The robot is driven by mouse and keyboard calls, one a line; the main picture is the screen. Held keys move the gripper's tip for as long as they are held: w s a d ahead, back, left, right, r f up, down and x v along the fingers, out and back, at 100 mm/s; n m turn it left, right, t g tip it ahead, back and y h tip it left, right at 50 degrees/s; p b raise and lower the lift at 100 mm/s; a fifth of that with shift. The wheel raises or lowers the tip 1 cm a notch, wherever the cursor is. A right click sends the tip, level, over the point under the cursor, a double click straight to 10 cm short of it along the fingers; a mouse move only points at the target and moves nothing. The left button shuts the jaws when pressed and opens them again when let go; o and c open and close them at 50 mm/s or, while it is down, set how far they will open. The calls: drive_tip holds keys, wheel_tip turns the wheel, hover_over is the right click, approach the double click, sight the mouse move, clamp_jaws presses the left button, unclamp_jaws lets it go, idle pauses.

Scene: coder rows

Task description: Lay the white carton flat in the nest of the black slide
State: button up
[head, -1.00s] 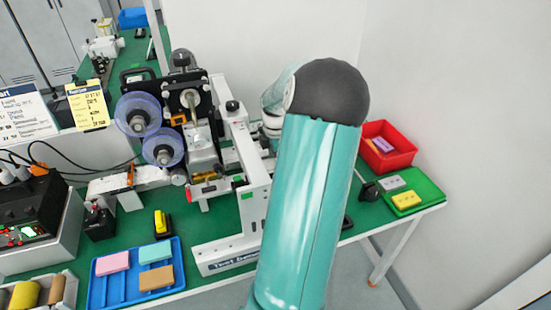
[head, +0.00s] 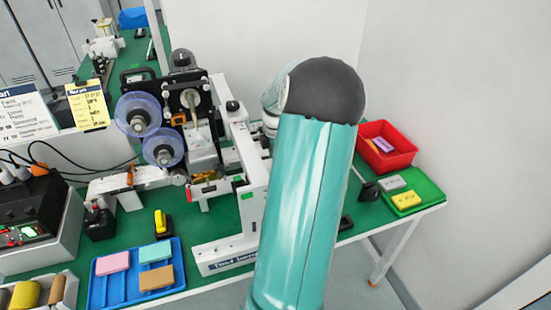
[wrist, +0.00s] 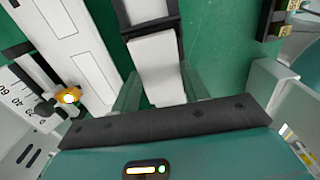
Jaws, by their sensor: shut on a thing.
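The white carton (wrist: 158,70) is in the middle of the wrist view, between the two green fingers of my gripper (wrist: 160,88), which is shut on it. The black slide (wrist: 151,31) shows at the top of the wrist view as a dark frame with a pale patch inside. The carton's far end meets or overlaps the slide's near edge in the picture; I cannot tell whether they touch. In the head view my arm hides the gripper, the carton and the slide.
The white labelling machine (head: 252,195) stands left of my arm. A blue tray (head: 180,290) with several coloured blocks lies at front left. A red bin (head: 404,158) and a green tray (head: 428,188) are at right.

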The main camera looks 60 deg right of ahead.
drive_tip(key=shift+f, duration=0.6)
idle(0.4)
drive_tip(key=o, duration=0.8)
wheel_tip(320, 180, up, 14)
